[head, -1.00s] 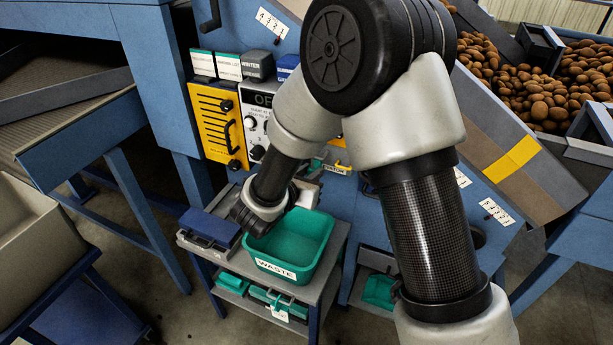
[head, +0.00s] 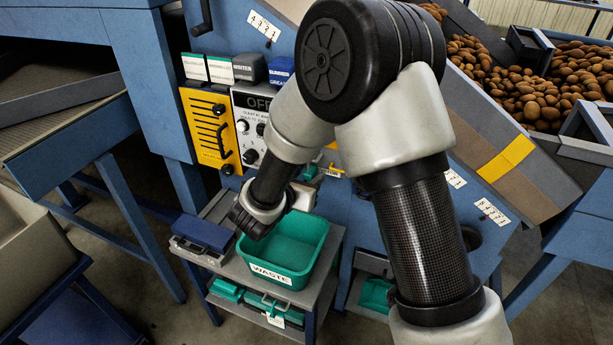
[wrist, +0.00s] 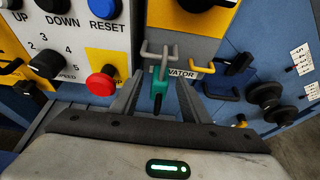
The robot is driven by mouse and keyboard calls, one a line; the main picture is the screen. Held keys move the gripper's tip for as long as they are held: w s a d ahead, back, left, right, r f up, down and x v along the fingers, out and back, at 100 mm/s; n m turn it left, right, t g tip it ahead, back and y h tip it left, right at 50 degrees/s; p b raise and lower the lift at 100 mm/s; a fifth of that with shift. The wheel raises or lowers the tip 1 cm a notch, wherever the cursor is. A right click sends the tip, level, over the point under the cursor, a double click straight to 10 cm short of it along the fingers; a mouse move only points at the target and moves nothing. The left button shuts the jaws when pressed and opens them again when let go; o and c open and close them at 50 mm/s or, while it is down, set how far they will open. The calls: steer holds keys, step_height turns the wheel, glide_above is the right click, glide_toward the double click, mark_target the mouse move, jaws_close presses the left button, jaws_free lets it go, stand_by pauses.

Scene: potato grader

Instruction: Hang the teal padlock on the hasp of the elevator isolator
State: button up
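The teal padlock (wrist: 160,82) hangs upright in the wrist view, between my gripper's two fingers (wrist: 158,88). The fingers stand apart, with a narrow gap showing on each side of its body. Its top meets a grey two-pronged hasp (wrist: 150,53) on the panel above a label ending in "VATOR". I cannot tell for sure whether the shackle is passed through the hasp. In the head view my arm hides most of my gripper, and a small teal patch (head: 310,172) shows beside it at the panel.
A yellow hook-shaped part (wrist: 201,68) is right of the hasp. A red button (wrist: 101,82) and black knobs are left. The teal WASTE tub (head: 284,277) and a blue-lidded box (head: 204,232) stand on the trolley below my wrist. Potatoes lie at upper right.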

steer(key=p+v, duration=0.1)
steer(key=v, duration=1.6)
steer(key=shift+s+r+p, duration=0.15)
steer(key=shift+s+p, duration=0.05)
steer(key=shift+p, duration=0.2)
